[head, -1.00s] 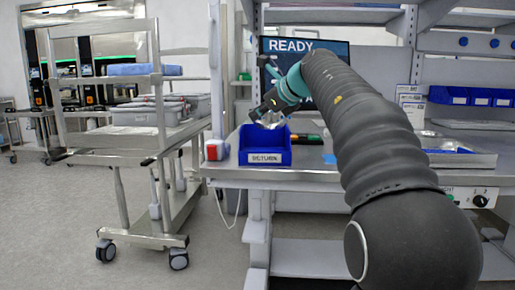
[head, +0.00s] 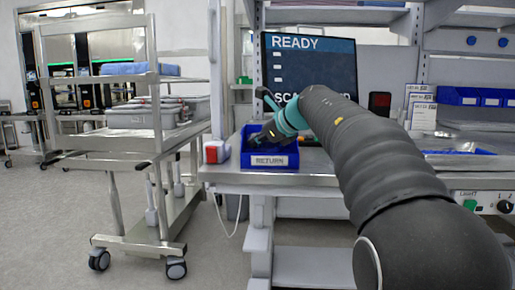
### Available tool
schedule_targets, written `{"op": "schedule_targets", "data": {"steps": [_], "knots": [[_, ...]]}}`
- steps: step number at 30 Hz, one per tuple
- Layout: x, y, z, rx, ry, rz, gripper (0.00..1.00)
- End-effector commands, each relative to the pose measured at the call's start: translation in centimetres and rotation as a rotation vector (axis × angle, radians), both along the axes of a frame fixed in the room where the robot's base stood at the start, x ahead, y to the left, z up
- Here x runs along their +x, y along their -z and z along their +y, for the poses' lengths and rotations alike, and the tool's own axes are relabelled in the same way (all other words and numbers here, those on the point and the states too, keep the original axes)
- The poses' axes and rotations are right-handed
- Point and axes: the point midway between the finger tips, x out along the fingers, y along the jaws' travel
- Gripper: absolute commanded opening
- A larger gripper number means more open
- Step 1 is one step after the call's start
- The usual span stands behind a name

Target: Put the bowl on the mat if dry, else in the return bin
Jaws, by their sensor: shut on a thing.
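The blue return bin (head: 270,162) stands at the left end of the bench, with a white RETURN label on its front. My gripper (head: 256,140) is tilted down into the bin's opening, its tips low behind the front wall. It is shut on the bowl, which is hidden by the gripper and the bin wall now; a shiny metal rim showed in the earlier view. I cannot see whether the bowl is wet or dry. I cannot make out the mat; my arm covers the middle of the bench.
A screen (head: 310,68) reading READY is behind the arm. A steel cart (head: 160,140) stands left of the bench. Blue small bins (head: 480,97) and a tray (head: 460,152) are at the right.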

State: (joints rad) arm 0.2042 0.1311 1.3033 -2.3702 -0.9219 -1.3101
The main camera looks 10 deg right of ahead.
Motion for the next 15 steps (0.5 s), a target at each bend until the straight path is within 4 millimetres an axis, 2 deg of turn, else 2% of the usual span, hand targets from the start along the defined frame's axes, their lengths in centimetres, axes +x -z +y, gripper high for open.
{"op": "schedule_targets", "data": {"steps": [3, 13, 15], "knots": [[-0.04, 1.0, -0.01, -0.001, 0.0, -0.001, 0.0], [-0.02, 1.19, -0.01, -0.001, 0.0, -0.001, 0.0], [-0.02, 1.2, -0.02, -0.001, 0.0, -0.001, 0.21]]}}
